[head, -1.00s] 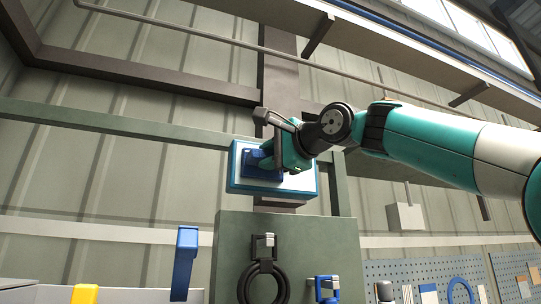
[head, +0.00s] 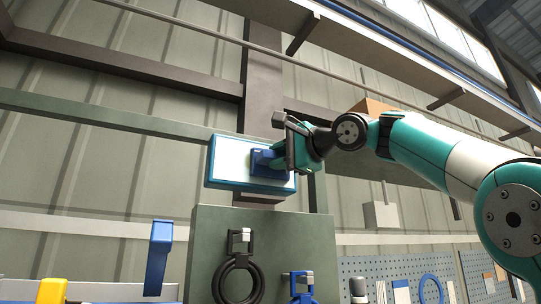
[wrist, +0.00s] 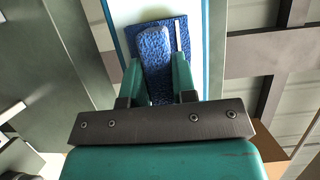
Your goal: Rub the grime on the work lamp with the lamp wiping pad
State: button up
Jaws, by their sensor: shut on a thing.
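The work lamp (head: 228,160) is a flat white panel with a blue frame, mounted high on the wall. The lamp wiping pad (head: 266,163) is blue and lies over the right part of the lamp's face. My gripper (head: 286,157) is shut on the pad's handle, coming from the right. In the wrist view the pad's textured blue handle (wrist: 153,48) sits between the green fingers, with the pad's flat base behind it against or very near the white face. I see no grime on the uncovered part; the pad and gripper hide the rest.
Below the lamp is a green panel (head: 290,232) with a black ring (head: 238,279) on a hook and a blue item (head: 301,286). A blue handle (head: 158,257) stands at the lower left. A ledge and pipe run overhead. A pegboard (head: 370,268) is at lower right.

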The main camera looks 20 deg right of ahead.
jog(key=shift+d, duration=0.3)
jog(key=a+b, duration=0.1)
jog(key=a, duration=0.6)
jog(key=shift+a, duration=0.35)
dwell(0.3)
jog(key=s+b, duration=0.1)
jog(key=s, duration=0.5)
jog(key=shift+b, duration=0.4)
jog(key=s, duration=0.3)
dwell(0.3)
